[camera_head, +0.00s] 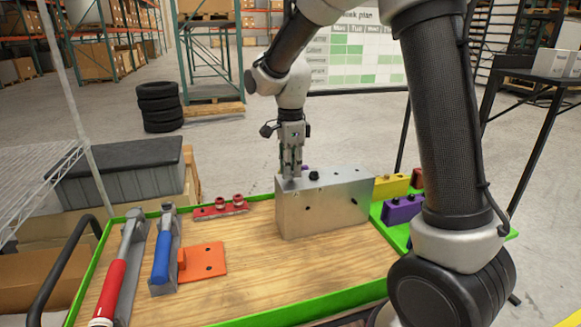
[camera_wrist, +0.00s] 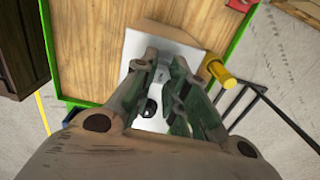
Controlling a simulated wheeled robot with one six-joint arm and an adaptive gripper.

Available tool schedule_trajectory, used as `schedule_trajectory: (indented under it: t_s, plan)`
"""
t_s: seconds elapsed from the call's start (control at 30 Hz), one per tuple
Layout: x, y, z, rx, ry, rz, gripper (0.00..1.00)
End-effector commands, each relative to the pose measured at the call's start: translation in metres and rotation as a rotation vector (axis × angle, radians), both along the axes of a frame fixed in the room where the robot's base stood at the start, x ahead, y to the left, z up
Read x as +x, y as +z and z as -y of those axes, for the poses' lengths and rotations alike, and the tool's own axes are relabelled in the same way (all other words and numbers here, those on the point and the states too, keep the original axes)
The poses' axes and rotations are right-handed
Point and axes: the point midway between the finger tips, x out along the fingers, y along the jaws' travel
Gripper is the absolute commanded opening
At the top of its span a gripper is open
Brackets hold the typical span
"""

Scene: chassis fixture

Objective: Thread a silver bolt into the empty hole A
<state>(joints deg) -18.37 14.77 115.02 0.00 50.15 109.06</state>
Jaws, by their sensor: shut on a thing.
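The metal chassis block (camera_head: 325,212) stands upright on the wooden tabletop, with small holes in its front face and along its top. A black bolt head (camera_head: 314,176) sits on its top, left of the middle. My gripper (camera_head: 291,173) points straight down at the left end of the block's top, with its fingertips at or just above the surface. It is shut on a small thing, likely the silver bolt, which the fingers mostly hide. In the wrist view my gripper (camera_wrist: 162,68) is over the pale block (camera_wrist: 137,45). Hole A cannot be made out.
A red-handled tool (camera_head: 110,290) and a blue-handled tool (camera_head: 162,258) lie left, beside an orange plate (camera_head: 208,262). A red holder (camera_head: 220,210) is behind. Purple (camera_head: 402,210) and yellow (camera_head: 390,187) holders stand right. The wood in front of the block is clear.

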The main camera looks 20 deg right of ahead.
Motion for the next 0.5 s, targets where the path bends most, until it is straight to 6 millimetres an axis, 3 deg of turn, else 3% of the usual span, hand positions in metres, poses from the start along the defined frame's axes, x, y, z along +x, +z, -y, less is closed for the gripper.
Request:
schedule_trajectory:
  t_s: [0.37, 0.5]
  plan:
    - [-0.0005, -0.0045, 0.0001, 0.000, 0.002, -0.002, 0.00]
    - [-0.0008, -0.0051, 0.0001, 0.000, 0.119, -0.003, 0.00]
